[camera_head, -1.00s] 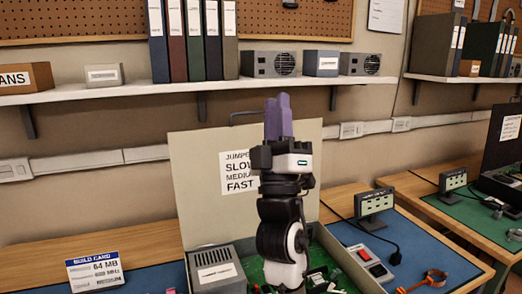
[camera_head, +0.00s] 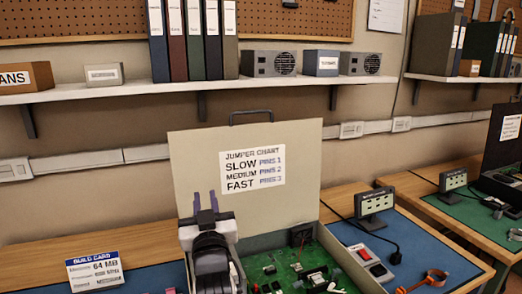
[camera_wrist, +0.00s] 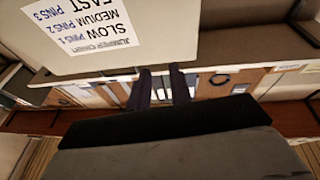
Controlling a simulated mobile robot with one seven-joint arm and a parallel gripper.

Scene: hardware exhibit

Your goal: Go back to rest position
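My gripper (camera_head: 205,203) is raised in front of the left part of the open case in the camera_head view, its dark purple fingers pointing up. A gap shows between the fingers; it holds nothing. In the camera_wrist view the fingers (camera_wrist: 160,88) also stand apart, with the upside-down jumper chart (camera_wrist: 88,20) at the upper left. The open case (camera_head: 190,150) stands on the workbench with its lid up. A green circuit board (camera_head: 285,270) lies inside it. My arm hides part of the grey box at the case's left side.
A build card (camera_head: 95,271) stands on the bench at the left. A red switch unit (camera_head: 371,262), a small display (camera_head: 374,205) and an orange wrist strap (camera_head: 434,277) lie at the right. The wall shelf (camera_head: 140,92) carries binders and boxes above.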

